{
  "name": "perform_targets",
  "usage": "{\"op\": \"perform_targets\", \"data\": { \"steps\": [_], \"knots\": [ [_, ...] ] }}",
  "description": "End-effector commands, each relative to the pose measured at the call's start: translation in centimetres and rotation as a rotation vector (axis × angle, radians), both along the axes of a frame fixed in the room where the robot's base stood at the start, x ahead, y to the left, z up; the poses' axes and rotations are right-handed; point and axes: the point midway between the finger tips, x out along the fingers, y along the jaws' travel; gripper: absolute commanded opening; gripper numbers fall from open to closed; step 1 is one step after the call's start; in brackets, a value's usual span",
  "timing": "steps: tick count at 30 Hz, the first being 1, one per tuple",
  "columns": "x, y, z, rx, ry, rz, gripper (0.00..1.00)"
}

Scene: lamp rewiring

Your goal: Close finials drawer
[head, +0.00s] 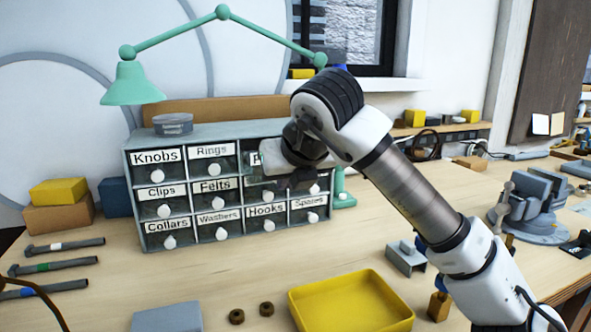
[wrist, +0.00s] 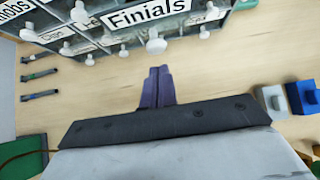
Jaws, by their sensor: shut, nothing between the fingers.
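The finials drawer (wrist: 157,22) shows at the top of the wrist view, with a white "Finials" label and a round white knob (wrist: 156,42). Its front looks larger than the neighbouring fronts and seems to stand out from the cabinet. My gripper (wrist: 158,70) is shut and empty. Its fingertips lie below the knob in the wrist view, apart from it. In the head view my gripper (head: 285,183) is in front of the right half of the grey drawer cabinet (head: 225,133). My arm hides part of the upper drawers there, and the Finials label cannot be read.
A yellow tray (head: 350,303) lies in front of the cabinet on the right. Two brown rings (head: 237,316) and a grey block (head: 168,317) lie near the front. A green lamp (head: 133,82) reaches over the cabinet. The bench just before the cabinet is clear.

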Motion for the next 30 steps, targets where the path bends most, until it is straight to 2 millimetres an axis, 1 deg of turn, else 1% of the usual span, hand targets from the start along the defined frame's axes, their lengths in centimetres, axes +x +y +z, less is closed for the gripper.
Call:
{"op": "perform_targets", "data": {
  "steps": [3, 6, 16, 18, 20, 27, 30],
  "knots": [
    [1.0, 0.4, 0.1, 0.002, 0.001, 0.001, 0.0],
    [1.4, 0.4, 0.1, 0.001, 0.0, -0.001, 0.0],
    [1.6, 0.5, 0.0, 0.001, 0.0, -0.001, 0.0],
    [1.9, 0.6, 0.0, 0.0, 0.002, -0.001, 0.0],
    [2.7, 0.9, 0.1, 0.001, 0.004, 0.001, 0.0],
    [8.0, 2.7, 0.3, 0.001, 0.003, -0.001, 0.0],
    [9.5, 3.1, 0.2, 0.001, 0.002, -0.001, 0.0]
  ]
}}
